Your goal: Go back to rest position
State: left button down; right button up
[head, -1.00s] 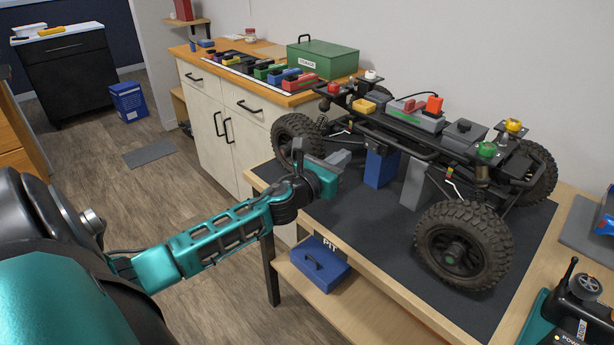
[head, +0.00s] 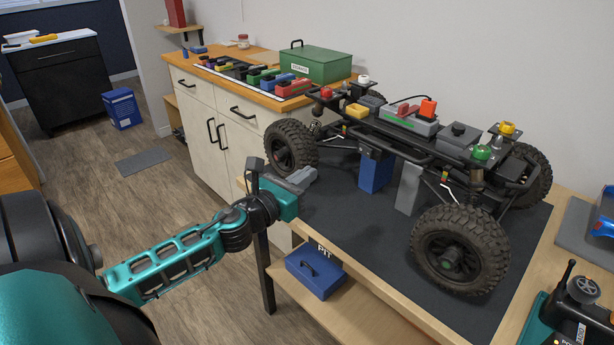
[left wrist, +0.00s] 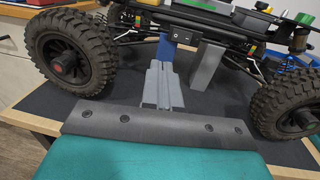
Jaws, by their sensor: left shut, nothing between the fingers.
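My left gripper (head: 301,177) is shut and empty. In the head view it hangs over the left edge of the pit table, in front of the crawler's near-left wheel and apart from it. In the left wrist view its closed grey fingers (left wrist: 162,88) point toward the underside of the crawler. The RC crawler (head: 425,140) stands raised on a blue block (head: 376,172) and a grey block (head: 409,188) on a dark mat (head: 355,225). My right gripper is not in view.
A cabinet (head: 222,127) with coloured packs and a green storage box (head: 315,66) stands behind. A blue case (head: 316,274) sits on the shelf below the table. A radio transmitter (head: 580,300) is at the lower right. The floor to the left is open.

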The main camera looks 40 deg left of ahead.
pick_arm(q)
jog(key=s+d+f+n+g+h, duration=0.1)
jog(key=s+d+f+n, duration=0.4)
jog(key=n, duration=0.6)
jog(key=s+d+f+n+g+p, duration=0.1)
jog(key=s+d+f+n+g, duration=0.2)
jog(key=s+d+f+n, duration=0.3)
jog(key=s+d+f+n+g+h+p, duration=0.1)
jog(key=s+d+f+n+g, duration=0.2)
jog(key=n, duration=1.3)
jog(key=s+d+f, duration=0.2)
jog(key=d+f, duration=0.3)
jog(key=d, duration=0.2)
jog(key=shift+s+d+f+h, duration=0.15)
jog(key=shift+s+d+h, duration=0.1)
jog(key=shift+d+h, duration=0.05)
